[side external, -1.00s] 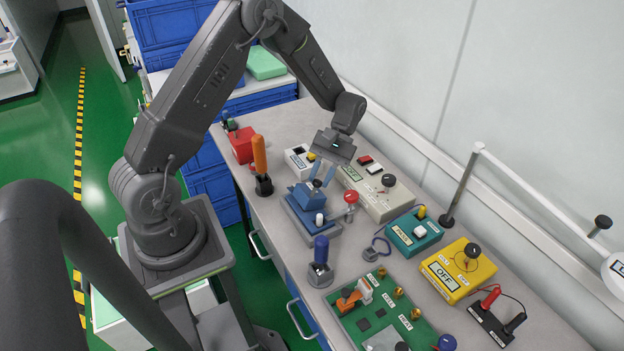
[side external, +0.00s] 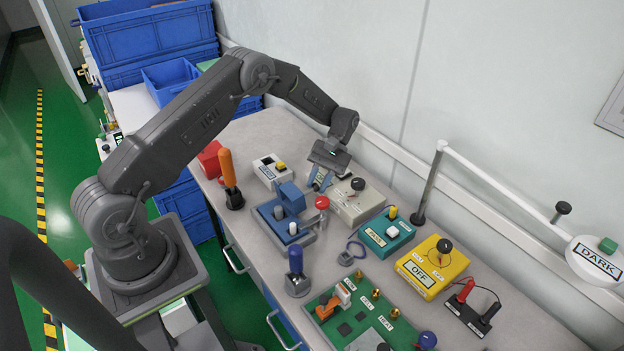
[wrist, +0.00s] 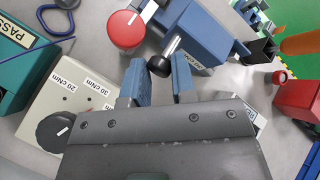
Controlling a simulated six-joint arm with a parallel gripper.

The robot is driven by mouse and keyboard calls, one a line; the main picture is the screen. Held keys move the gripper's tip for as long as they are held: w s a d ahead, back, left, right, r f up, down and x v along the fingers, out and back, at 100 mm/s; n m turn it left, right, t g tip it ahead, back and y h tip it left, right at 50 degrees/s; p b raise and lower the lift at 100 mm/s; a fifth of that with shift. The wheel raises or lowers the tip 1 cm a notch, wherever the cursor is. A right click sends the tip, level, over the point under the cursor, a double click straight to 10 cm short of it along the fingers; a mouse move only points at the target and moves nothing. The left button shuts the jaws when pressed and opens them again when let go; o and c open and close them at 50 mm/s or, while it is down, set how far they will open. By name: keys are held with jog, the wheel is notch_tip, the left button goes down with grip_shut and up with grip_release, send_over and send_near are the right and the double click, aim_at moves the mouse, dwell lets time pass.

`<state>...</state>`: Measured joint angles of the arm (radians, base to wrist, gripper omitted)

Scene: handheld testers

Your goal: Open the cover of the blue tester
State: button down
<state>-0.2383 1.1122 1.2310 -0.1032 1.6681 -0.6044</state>
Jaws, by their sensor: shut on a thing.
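The blue tester (side external: 268,220) stands on the grey bench in the side view. Its blue cover (side external: 290,196) is tilted up from the base, on the side near my gripper. In the wrist view the blue body (wrist: 210,35) shows at the top, with a metal rod ending in a black knob (wrist: 159,66). My gripper (side external: 321,180) is right of the cover and above the bench. Its blue fingers (wrist: 160,75) are around the black knob. In the side view the fingers hide the knob.
A red round knob (side external: 322,202) stands close beside the tester. A beige box (side external: 352,207) with a black dial is right of my gripper. A white box (side external: 271,172) is behind the tester. An orange-handled tool (side external: 228,170) stands left. A teal box (side external: 387,232) is further right.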

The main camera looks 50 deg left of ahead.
jog(key=shift+w+f+n+g, duration=0.15)
jog(key=shift+w+f+g, duration=0.15)
jog(key=shift+f+g, duration=0.3)
jog(key=shift+w+f+n+g, duration=0.15)
jog(key=shift+w+f+g, duration=0.1)
jog(key=shift+f+g, duration=0.3)
jog(key=c, duration=1)
grip_release()
jog(key=shift+r, duration=0.1)
jog(key=shift+o, duration=0.2)
jog(key=shift+r, duration=0.1)
jog(key=shift+w+r, duration=0.1)
jog(key=shift+r, duration=0.2)
jog(key=s+a+r, duration=0.7)
jog(key=a+r, duration=0.2)
jog(key=r, duration=0.1)
jog(key=shift+a+r, duration=0.15)
jog(key=shift+a, duration=0.15)
